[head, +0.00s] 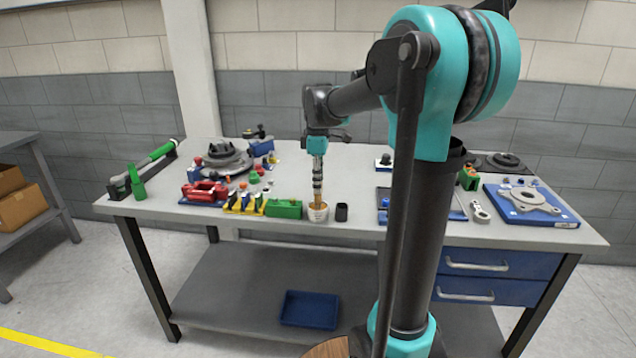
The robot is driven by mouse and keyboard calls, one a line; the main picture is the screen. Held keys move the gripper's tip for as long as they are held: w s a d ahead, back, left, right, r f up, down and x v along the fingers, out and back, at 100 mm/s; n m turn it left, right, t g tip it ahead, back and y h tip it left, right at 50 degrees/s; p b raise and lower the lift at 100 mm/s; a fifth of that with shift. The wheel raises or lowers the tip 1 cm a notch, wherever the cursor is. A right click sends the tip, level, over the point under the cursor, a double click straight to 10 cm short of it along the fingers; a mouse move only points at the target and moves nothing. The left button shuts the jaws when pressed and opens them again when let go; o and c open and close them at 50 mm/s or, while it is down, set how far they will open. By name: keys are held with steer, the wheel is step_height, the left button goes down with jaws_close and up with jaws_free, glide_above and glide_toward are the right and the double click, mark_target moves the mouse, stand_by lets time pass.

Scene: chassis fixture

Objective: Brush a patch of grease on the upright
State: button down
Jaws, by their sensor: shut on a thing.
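My gripper (317,182) points straight down over the front middle of the workbench. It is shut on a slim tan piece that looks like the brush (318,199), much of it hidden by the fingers. The lower end of the brush is at or in a small white pot (318,214) with a brownish top. I cannot tell how deep it reaches. A grey round fixture (222,160) stands on the bench to the left. I cannot pick out the upright or a grease patch on it at this size.
The workbench (350,190) holds a small black cup (342,212) right of the pot, a green block (284,209) and yellow-black pieces (245,203) left of it. A green bottle (137,184) stands far left. A blue plate with a grey flange (530,201) lies right.

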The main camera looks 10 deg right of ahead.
stand_by(0.5)
steer(key=shift+r, duration=3.45)
